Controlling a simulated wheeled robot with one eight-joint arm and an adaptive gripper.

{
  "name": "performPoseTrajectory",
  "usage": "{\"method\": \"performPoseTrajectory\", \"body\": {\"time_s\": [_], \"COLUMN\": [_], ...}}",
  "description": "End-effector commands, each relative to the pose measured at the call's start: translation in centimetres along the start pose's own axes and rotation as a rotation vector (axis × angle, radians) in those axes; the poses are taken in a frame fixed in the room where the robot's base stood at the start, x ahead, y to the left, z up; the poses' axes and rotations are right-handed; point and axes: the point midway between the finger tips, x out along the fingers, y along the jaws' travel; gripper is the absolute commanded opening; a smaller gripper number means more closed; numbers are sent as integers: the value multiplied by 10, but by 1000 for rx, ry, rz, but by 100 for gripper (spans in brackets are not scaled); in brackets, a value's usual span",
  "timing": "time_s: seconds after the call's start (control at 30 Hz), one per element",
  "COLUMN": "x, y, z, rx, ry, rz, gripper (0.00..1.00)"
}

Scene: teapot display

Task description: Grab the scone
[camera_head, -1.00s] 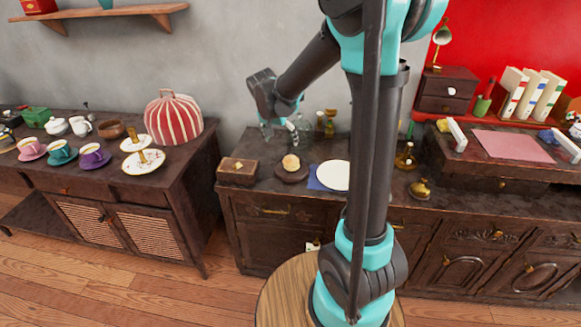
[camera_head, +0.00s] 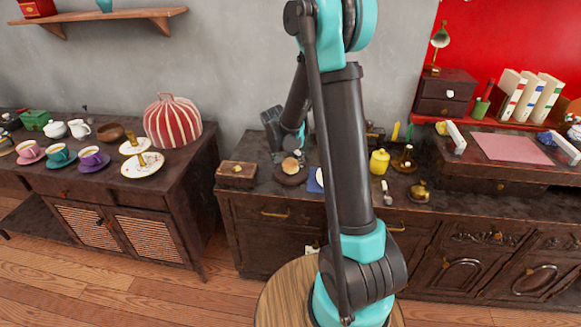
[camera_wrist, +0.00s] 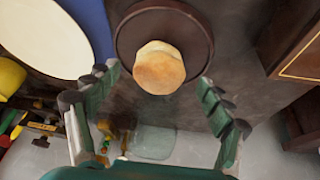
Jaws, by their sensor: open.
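The scone (camera_head: 290,166) is a round, pale golden bun on a dark round plate (camera_head: 290,178) on the middle cabinet. In the wrist view the scone (camera_wrist: 159,68) sits on the plate (camera_wrist: 196,28) at the top centre. My gripper (camera_wrist: 155,100) is open, its two green-padded fingers spread to the left and right, with nothing between the pads. The scone lies just beyond the fingertips, between their lines. In the head view my gripper (camera_head: 296,152) is close by the scone, and its fingers are partly hidden by the dark wrist.
A wooden box (camera_head: 237,173) stands left of the plate. A white plate on a blue cloth (camera_wrist: 88,20) lies on the other side, partly hidden by my arm in the head view. A yellow jar (camera_head: 379,162), a spoon (camera_head: 387,192) and a brass pot (camera_head: 420,192) stand further right.

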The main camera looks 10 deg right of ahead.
Motion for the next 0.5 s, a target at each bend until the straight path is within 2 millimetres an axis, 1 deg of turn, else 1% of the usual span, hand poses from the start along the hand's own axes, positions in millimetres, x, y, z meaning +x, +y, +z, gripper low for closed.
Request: {"method": "performPoseTrajectory", "body": {"time_s": [0.03, 0.2, 0.3, 0.5], "x": [8, 23, 27, 27], "y": [1, 1, 1, 1], "z": [0, 0, 0, 0], "rx": [2, 0, 0, 0], "ry": [0, 0, 0, 0], "rz": [0, 0, 0, 0], "gripper": [80, 80, 80, 80]}}
